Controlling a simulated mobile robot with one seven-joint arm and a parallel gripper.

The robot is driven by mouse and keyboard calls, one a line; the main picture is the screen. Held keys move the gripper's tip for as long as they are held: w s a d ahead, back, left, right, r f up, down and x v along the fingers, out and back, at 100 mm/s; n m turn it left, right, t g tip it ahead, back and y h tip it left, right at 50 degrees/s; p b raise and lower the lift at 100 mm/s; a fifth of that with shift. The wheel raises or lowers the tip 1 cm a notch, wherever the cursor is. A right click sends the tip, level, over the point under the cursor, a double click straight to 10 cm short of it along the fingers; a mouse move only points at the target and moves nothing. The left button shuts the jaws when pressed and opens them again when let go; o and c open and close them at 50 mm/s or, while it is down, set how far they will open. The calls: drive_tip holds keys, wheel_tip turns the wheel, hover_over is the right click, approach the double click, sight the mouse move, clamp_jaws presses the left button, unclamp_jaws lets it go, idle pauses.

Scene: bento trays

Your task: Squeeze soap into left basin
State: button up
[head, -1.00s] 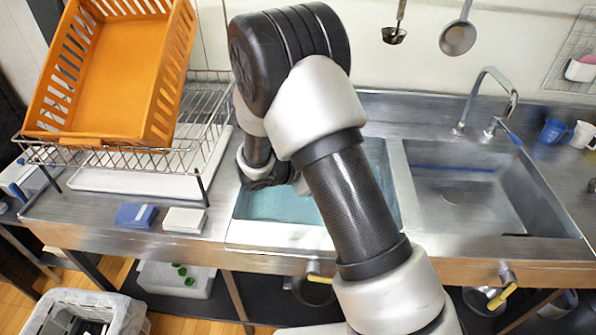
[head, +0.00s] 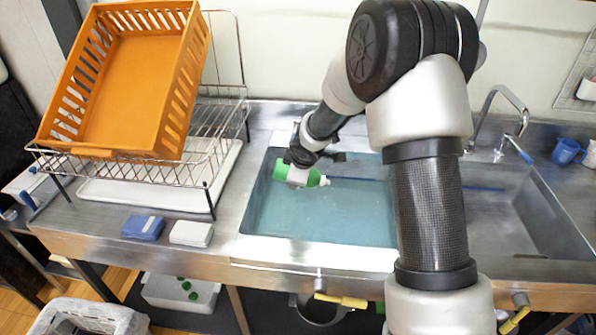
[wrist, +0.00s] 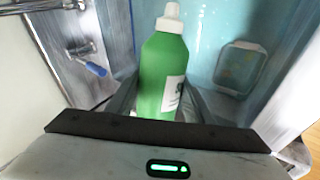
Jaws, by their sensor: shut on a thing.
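A green soap bottle (head: 311,178) with a white cap lies on its side in my gripper (head: 299,172), its cap pointing right. It is over the left basin (head: 330,222), which holds bluish water. In the wrist view the bottle (wrist: 163,75) is between the two fingers of my gripper (wrist: 165,105), which is shut on it. The white nozzle (wrist: 169,18) points away from my gripper. I cannot see any soap coming out. A pale rectangular object (wrist: 240,68) shows in the basin in the wrist view.
An orange basket (head: 120,85) sits on the wire dish rack (head: 215,165) at left. A blue sponge (head: 143,227) and a white one (head: 191,233) lie on the counter's front. Blue mugs (head: 567,151) stand at right.

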sight(314, 170)
drive_tip(key=shift+s+d+r+m+y+p, duration=0.1)
drive_tip(key=shift+d+r+m+y+p, duration=0.35)
drive_tip(key=shift+y+p, duration=0.55)
drive_tip(key=y+p, duration=0.1)
drive_tip(key=d+m+t+y, duration=0.1)
drive_tip(key=d+y+p, duration=0.1)
drive_tip(key=shift+s+d+r+t+y+p, duration=0.25)
drive_tip(key=shift+r+t+y+p, duration=0.05)
drive_tip(key=shift+r+y+p, duration=0.1)
drive_tip(key=shift+s+d+m+t+y, duration=0.1)
drive_tip(key=shift+d+m+t+y, duration=0.45)
drive_tip(key=shift+y, duration=0.35)
drive_tip(key=shift+d+r+y+b, duration=0.25)
drive_tip(key=shift+y+b, duration=0.15)
drive_tip(key=shift+y, duration=0.1)
drive_tip(key=shift+o, duration=0.8)
